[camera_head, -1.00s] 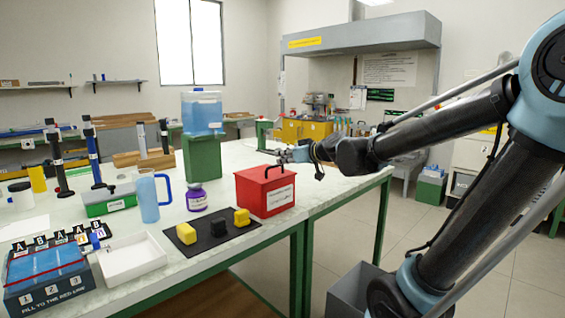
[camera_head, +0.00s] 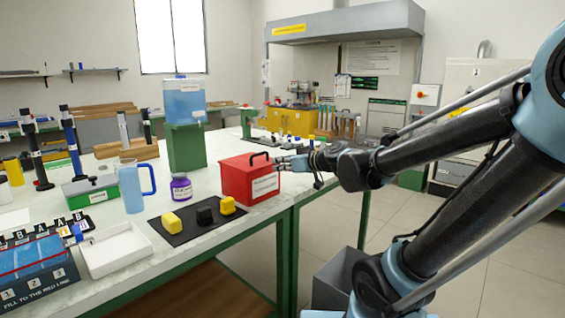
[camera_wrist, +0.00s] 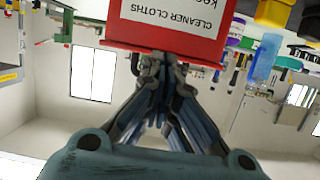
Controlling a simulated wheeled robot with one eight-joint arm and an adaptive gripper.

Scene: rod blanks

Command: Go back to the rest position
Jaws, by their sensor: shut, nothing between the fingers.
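My gripper (camera_head: 277,163) is at the right side of the red box (camera_head: 236,181) in the head view, small and partly hidden by my arm. In the wrist view my gripper (camera_wrist: 160,62) has its fingers together with nothing between them. The red box (camera_wrist: 180,38), with a white label reading "CLEANER CLOTHS", fills the top middle of that view, just past the fingertips. I cannot tell whether the fingers touch it.
The bench (camera_head: 165,245) holds a blue jug (camera_head: 131,190), a purple-labelled jar (camera_head: 181,187), a black mat (camera_head: 178,237) with two yellow blocks and a black one, and a white tray (camera_head: 122,262). A grey bin (camera_head: 335,283) stands on the floor. Open floor lies to the right.

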